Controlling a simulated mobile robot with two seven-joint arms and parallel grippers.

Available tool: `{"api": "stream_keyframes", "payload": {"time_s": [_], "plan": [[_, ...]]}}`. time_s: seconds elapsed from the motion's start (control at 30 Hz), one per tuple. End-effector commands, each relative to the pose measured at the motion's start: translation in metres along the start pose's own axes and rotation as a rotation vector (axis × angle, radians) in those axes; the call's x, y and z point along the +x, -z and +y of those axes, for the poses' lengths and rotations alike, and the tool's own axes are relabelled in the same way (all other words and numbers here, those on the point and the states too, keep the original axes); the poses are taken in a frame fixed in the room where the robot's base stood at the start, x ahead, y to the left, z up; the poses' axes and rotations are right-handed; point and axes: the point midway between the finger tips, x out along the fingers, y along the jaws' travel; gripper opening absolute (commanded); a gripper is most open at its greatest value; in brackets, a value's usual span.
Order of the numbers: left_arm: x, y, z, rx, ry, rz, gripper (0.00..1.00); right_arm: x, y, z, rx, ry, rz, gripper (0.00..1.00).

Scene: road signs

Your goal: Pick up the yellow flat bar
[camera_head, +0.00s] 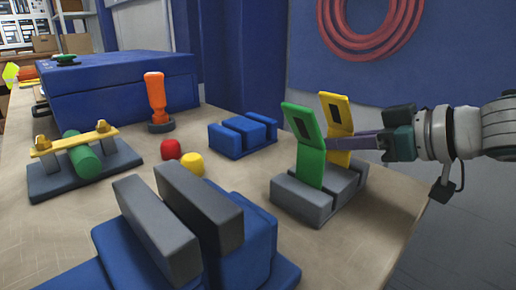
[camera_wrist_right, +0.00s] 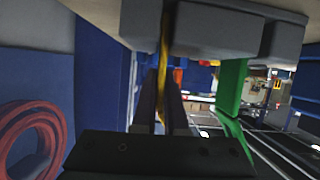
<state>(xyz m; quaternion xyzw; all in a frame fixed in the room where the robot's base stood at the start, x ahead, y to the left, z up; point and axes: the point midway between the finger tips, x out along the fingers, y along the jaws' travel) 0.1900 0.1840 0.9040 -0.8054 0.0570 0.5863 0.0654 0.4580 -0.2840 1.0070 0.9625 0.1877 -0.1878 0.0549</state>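A yellow flat bar (camera_head: 338,118) with a dark rectangle near its bent top stands upright in a slot of a grey block (camera_head: 303,200). A similar green bar (camera_head: 308,150) stands in front of it in the same block. My right gripper (camera_head: 350,143) comes in from the right, its fingers at the yellow bar and partly hidden by the green bar. In the right wrist view the yellow bar (camera_wrist_right: 165,75) shows edge-on between the fingers of my right gripper (camera_wrist_right: 163,95). The gap is too dark to tell if they touch it. My left gripper is out of view.
Grey slabs on a blue base (camera_head: 262,240) fill the front. A slotted blue block (camera_head: 240,138), red and yellow pieces and an orange tool (camera_head: 155,95) stand mid-table. Bare table surrounds the grey block.

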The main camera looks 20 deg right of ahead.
Motion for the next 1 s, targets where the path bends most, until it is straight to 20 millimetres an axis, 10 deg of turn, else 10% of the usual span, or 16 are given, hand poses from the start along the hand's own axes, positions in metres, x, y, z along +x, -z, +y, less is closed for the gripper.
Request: {"api": "stream_keyframes", "payload": {"time_s": [1.0], "plan": [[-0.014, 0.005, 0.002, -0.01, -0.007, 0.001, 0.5, -0.011, 0.029, 0.002, -0.003, 0.0, 0.003, 0.0]]}}
